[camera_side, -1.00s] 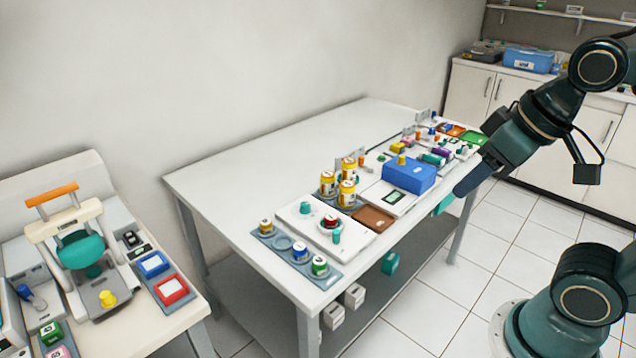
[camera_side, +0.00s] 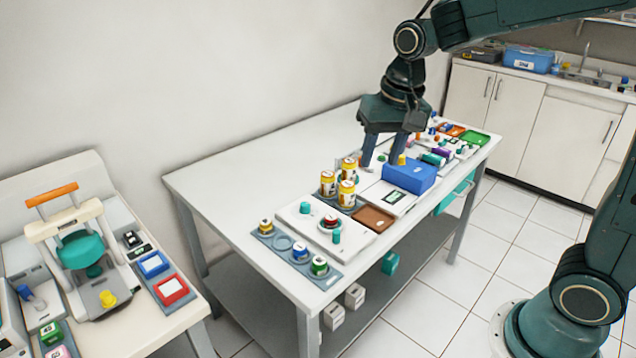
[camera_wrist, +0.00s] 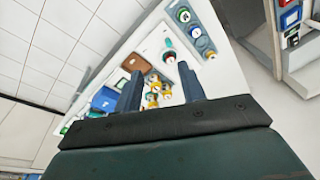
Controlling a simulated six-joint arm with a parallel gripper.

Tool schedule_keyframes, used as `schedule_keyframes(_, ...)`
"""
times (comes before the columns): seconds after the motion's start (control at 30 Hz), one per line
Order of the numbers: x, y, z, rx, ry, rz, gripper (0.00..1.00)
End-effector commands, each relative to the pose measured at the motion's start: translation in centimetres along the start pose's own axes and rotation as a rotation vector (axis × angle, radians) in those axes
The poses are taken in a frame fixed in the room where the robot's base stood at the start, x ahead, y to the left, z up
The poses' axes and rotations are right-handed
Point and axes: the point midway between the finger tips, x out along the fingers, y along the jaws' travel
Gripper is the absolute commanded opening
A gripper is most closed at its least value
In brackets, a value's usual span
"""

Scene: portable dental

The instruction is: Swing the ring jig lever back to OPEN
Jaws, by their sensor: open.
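A white plate (camera_side: 352,243), which looks like the ring jig, lies near the front of the middle table. It carries a round ring seat with a red-banded vial (camera_side: 331,221) and two teal knobs, one at its back left (camera_side: 305,207) and one at its front right (camera_side: 337,237). I cannot tell which part is the lever or how it is set. My gripper (camera_side: 381,163) is open and empty, pointing down above the table beside the blue box, apart from the plate. In the wrist view the plate (camera_wrist: 150,44) lies beyond my open fingers (camera_wrist: 160,70).
Several yellow-banded jars (camera_side: 347,194) stand between my gripper and the plate. A blue box (camera_side: 408,180), brown tray (camera_side: 373,219) and grey vial rack (camera_side: 326,282) are close by. A press with an orange handle (camera_side: 52,194) stands on the left table. The table's back left is clear.

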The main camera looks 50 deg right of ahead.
Motion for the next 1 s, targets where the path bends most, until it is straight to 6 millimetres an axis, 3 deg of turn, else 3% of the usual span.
schedule_keyframes(0.3,5.7,-1.9,-4.2,0.166,-0.082,0.055,0.4)
schedule_keyframes(0.6,11.3,-2.9,-6.9,0.304,-0.14,0.106,0.4)
schedule_keyframes(0.77,12.9,-3.2,-7.5,0.342,-0.153,0.121,0.4)
schedule_keyframes(1.0,13.3,-3.2,-7.7,0.352,-0.155,0.124,0.4)
